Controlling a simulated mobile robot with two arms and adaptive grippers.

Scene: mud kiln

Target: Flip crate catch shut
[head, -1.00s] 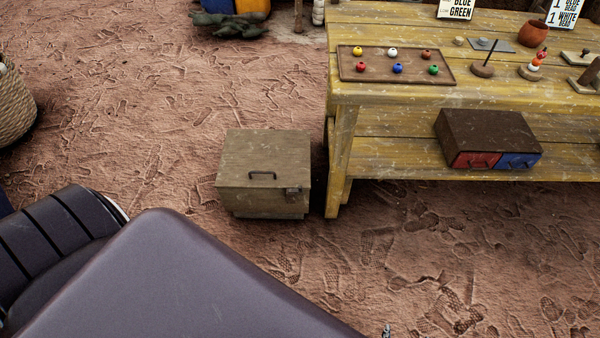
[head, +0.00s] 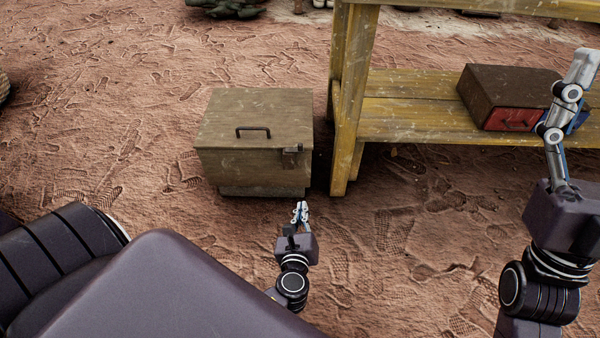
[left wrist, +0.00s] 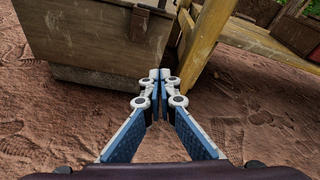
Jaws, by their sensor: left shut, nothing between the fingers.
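The wooden crate (head: 255,172) stands on the ground left of the bench, its lid down with a dark handle (head: 253,131) on top. The dark metal catch (head: 293,149) is at the lid's front edge, towards the right corner. It also shows in the left wrist view (left wrist: 139,20); its exact angle is hard to read. My left gripper (head: 300,207) is in front of and below the catch, shut and empty, apart from the crate. In the left wrist view its fingertips (left wrist: 160,74) meet. My right gripper (head: 582,68) is at the right edge, seen side-on.
A yellow wooden bench (head: 347,110) stands close to the crate's right side. On its lower shelf is a brown box (head: 500,88) with a red drawer, partly hidden by my right arm. The trodden earth in front and left of the crate is clear.

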